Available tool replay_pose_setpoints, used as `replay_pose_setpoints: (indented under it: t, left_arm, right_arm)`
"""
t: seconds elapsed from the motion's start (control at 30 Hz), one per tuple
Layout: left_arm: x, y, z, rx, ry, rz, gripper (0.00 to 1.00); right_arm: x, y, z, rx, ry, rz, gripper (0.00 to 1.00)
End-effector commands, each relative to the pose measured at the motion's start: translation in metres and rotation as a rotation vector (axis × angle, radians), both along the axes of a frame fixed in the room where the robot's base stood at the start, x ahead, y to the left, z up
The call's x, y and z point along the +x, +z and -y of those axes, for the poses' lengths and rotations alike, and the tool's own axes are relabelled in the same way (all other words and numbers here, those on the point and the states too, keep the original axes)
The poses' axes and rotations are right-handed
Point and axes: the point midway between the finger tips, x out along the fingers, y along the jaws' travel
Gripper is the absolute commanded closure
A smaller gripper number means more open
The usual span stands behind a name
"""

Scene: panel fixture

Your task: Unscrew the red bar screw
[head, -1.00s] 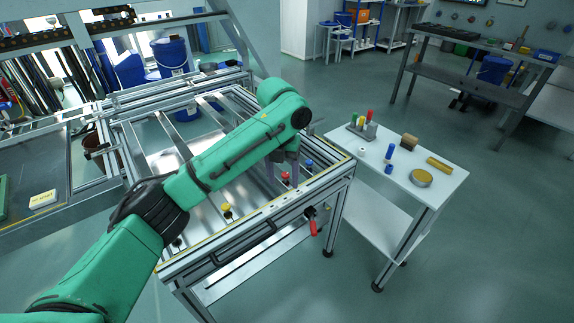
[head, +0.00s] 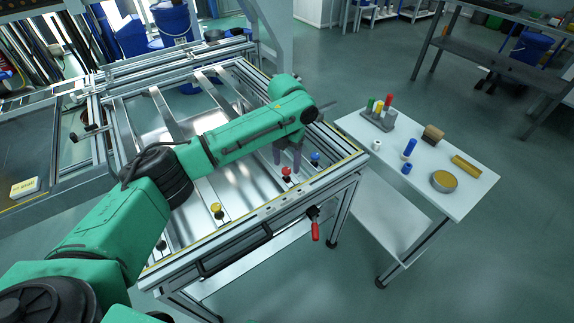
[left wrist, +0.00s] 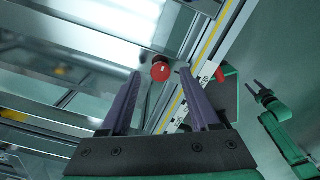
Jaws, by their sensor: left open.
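The red bar screw (head: 286,173) has a red knob and stands on the front rail of the metal frame fixture. My left gripper (head: 288,158) is over the frame close behind the red screw, fingers pointing down. In the left wrist view its two dark fingers (left wrist: 163,73) are apart with nothing gripped. A green arm with a small gripper (left wrist: 254,85), likely my right, shows at the right; its jaws are too small to judge.
A yellow knob (head: 217,210) and a blue knob (head: 315,158) stand along the same rail. A red-handled clamp (head: 315,230) hangs at the frame's front. A white side table (head: 405,180) holds a small rack, cylinders and a round tin.

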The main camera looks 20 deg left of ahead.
Motion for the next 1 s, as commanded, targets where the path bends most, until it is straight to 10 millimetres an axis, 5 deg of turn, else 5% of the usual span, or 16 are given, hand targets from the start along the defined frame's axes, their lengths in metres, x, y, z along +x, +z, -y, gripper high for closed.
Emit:
replay_pose_setpoints:
  t: [0.37, 0.53, 1.0]
  left_arm:
    - [0.000, -0.016, 0.000, 0.000, -0.002, 0.002, 0.38]
    - [0.000, -0.015, 0.000, 0.000, -0.001, 0.002, 0.99]
    - [0.000, -0.012, 0.000, 0.000, 0.064, 0.000, 1.00]
  right_arm:
    - [0.002, -0.001, 0.000, 0.001, 0.000, 0.005, 0.50]
    - [-0.002, -0.001, 0.000, 0.001, 0.000, -0.001, 0.50]
    - [-0.002, 0.013, 0.000, 0.000, 0.001, -0.003, 0.50]
